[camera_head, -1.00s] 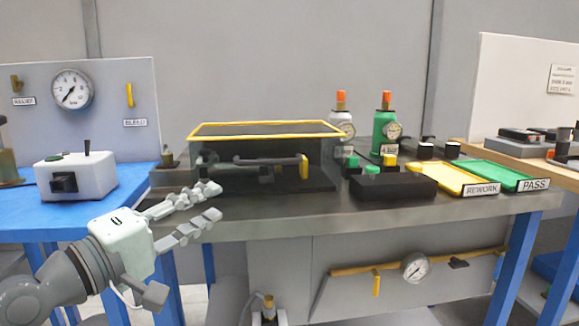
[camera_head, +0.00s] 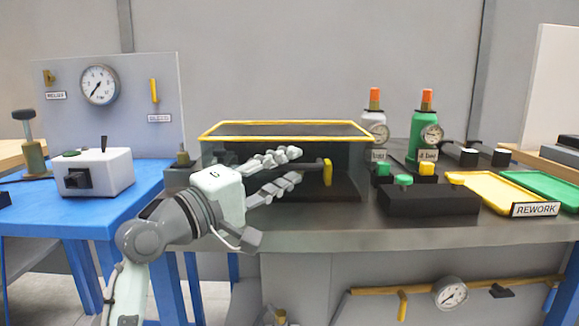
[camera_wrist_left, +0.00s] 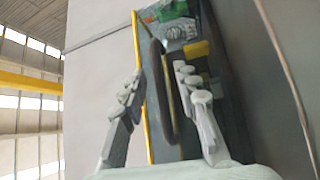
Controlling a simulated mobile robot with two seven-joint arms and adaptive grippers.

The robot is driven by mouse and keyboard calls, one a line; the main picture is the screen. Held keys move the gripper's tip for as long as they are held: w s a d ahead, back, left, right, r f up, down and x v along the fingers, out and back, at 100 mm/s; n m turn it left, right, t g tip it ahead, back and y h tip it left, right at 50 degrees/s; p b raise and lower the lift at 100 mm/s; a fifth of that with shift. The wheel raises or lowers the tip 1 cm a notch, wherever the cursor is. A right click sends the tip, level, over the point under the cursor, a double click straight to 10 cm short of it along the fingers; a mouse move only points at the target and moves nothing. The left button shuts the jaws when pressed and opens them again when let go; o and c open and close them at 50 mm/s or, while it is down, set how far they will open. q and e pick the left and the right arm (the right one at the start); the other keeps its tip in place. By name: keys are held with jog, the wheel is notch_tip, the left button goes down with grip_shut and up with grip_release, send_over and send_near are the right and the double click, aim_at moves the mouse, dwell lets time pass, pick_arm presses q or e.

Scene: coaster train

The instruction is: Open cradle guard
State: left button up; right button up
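The cradle guard (camera_head: 345,130) is a dark see-through box with a yellow-rimmed top on the grey bench, and it looks shut. Its dark bar handle runs across the front, with a yellow piece (camera_head: 328,172) at the right end. My left gripper (camera_head: 294,166) is open in front of the guard, covering most of the handle in the head view. In the left wrist view the handle (camera_wrist_left: 164,100) lies between the two spread fingers, with a gap to each side. Contact is not visible. My right gripper is not in view.
A black button box (camera_head: 428,200) and a yellow REWORK tray (camera_head: 490,190) lie right of the guard. Green (camera_head: 425,130) and grey bottles with gauges stand behind. A blue table (camera_head: 150,180) with a white switch box (camera_head: 95,172) is at left.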

pick_arm(q)
jog(key=shift+w+d, duration=0.35)
jog(key=shift+d, duration=0.05)
jog(key=shift+c, duration=0.5)
grip_shut()
